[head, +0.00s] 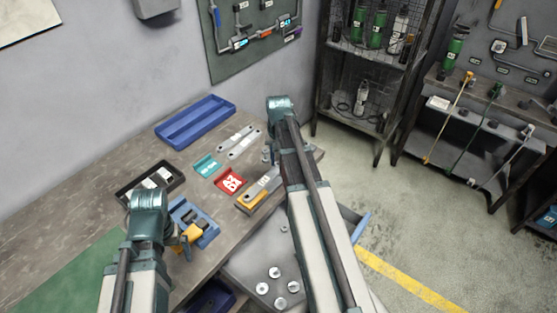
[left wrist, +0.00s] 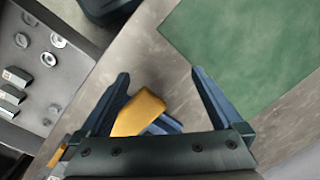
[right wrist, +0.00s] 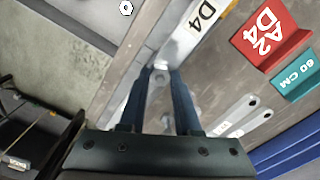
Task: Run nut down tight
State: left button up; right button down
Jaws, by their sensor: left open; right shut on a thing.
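My right gripper (right wrist: 158,72) points down at the bench's right end. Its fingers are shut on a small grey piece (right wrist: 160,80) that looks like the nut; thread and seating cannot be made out. A galvanized bracket bar marked D4 (right wrist: 192,35) lies just beyond the fingertips. In the head view my right wrist hides most of this spot. My left gripper (left wrist: 160,82) is open above the bench. A yellow-handled tool (left wrist: 140,112) in a blue holder (head: 205,224) shows between its fingers; contact cannot be told.
A red A2 D4 tag (head: 230,181) and a teal 60 CM tag (head: 207,165) lie mid-bench beside flat bars (head: 243,142). A grey tray below the bench edge holds loose round pieces (head: 275,272).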

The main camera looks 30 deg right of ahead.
jog(key=m, duration=1.1)
jog(key=shift+m, duration=0.4)
jog(key=m, duration=0.6)
jog(key=shift+a+f+m, duration=0.1)
jog(key=shift+m, duration=0.3)
jog(key=m, duration=0.6)
jog(key=shift+s, duration=0.1)
jog(key=c, duration=0.5)
grip_release()
jog(key=shift+c, duration=0.2)
pick_arm(q)
jog(key=shift+r, duration=0.1)
